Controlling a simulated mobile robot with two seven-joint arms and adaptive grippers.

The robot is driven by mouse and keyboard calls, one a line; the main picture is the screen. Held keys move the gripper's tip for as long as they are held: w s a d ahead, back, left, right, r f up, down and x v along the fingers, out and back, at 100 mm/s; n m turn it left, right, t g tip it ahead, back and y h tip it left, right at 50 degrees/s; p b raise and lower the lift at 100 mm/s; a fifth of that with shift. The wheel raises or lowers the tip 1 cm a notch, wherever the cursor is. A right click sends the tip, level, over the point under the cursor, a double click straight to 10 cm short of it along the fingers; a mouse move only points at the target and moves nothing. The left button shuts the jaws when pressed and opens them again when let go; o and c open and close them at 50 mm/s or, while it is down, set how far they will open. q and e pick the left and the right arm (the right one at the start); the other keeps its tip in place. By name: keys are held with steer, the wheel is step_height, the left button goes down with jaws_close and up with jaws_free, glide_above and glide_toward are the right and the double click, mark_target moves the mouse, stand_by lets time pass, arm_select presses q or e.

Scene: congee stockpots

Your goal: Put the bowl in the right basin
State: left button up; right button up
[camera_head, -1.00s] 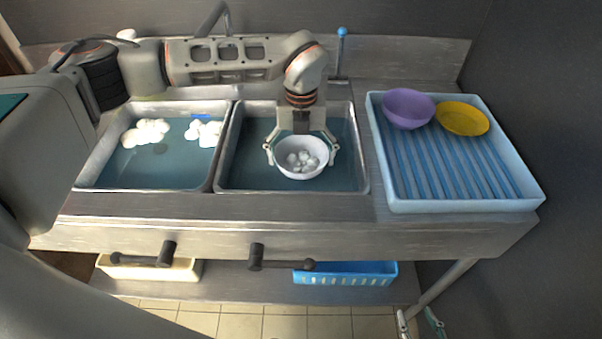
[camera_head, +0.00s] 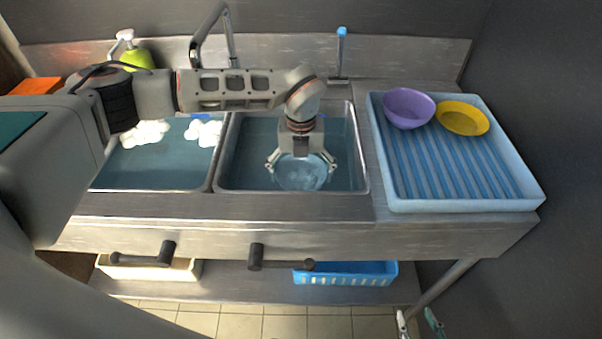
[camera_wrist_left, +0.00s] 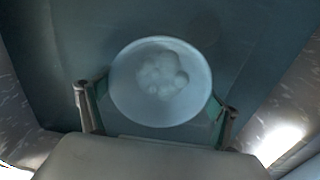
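The white bowl (camera_head: 302,173), with several pale round lumps inside, sits under the water in the right basin (camera_head: 240,183). In the left wrist view the bowl (camera_wrist_left: 160,82) lies between the two fingers, whose green pads appear to touch its rim on opposite sides. My left gripper (camera_head: 302,167) reaches down into the right basin and is shut around the bowl. Whether the bowl touches the basin floor cannot be told. My right gripper (camera_head: 419,324) shows only its fingertips, apart and empty, low at the bottom right, below the counter.
The left basin (camera_head: 150,190) holds water and white lumpy pieces (camera_head: 205,132). A blue ribbed tray (camera_head: 455,206) at right holds a purple bowl (camera_head: 408,107) and a yellow dish (camera_head: 463,117). A faucet (camera_head: 229,40) and a blue-tipped stick (camera_head: 341,50) stand behind the basins.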

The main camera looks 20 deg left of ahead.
mark_target(301, 183)
arm_select(q)
steer(key=shift+o, duration=0.6)
steer(key=shift+r, duration=0.15)
steer(key=shift+r, duration=0.35)
step_height(301, 183, up, 12)
steer(key=shift+f, duration=0.25)
steer(key=shift+f, duration=0.1)
